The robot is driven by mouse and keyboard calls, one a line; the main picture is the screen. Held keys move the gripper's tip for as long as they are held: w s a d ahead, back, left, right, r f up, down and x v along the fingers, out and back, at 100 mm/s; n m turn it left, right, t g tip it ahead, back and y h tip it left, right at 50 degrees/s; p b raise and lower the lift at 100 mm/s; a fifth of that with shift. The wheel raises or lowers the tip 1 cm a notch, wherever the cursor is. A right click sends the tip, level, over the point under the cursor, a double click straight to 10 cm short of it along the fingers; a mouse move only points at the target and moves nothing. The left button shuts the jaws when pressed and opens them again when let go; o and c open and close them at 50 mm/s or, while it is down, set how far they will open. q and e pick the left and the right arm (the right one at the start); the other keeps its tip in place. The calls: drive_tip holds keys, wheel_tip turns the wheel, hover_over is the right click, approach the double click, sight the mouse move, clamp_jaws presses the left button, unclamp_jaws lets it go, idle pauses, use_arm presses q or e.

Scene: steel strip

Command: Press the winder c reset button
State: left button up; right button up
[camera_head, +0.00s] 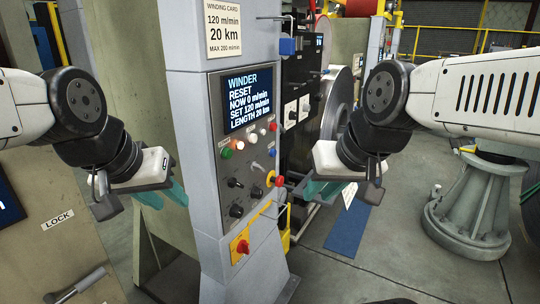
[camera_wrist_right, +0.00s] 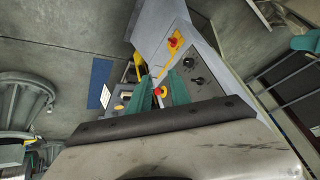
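The winder panel (camera_head: 222,184) stands upright in the middle of the head view. Its lit screen (camera_head: 249,101) reads WINDER, RESET, NOW 0 m/min, SET 120 m/min, LENGTH 20 km. Below the screen are a green button (camera_head: 226,153), several small white and red buttons, and a blue button (camera_head: 272,152). The small labels are unreadable, so I cannot tell which button is reset. My left gripper (camera_head: 170,198) is empty, left of the panel, its teal fingers apart. My right gripper (camera_head: 312,192) is empty, right of the panel; its teal fingers show a gap in the right wrist view (camera_wrist_right: 161,92).
A red mushroom button (camera_head: 279,181) on yellow sits at the panel's right edge. A red-and-yellow rotary switch (camera_head: 242,247) and black knobs (camera_head: 236,211) are lower. A second machine (camera_head: 298,75) stands behind.

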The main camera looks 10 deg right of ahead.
clamp_jaws()
idle(1.3)
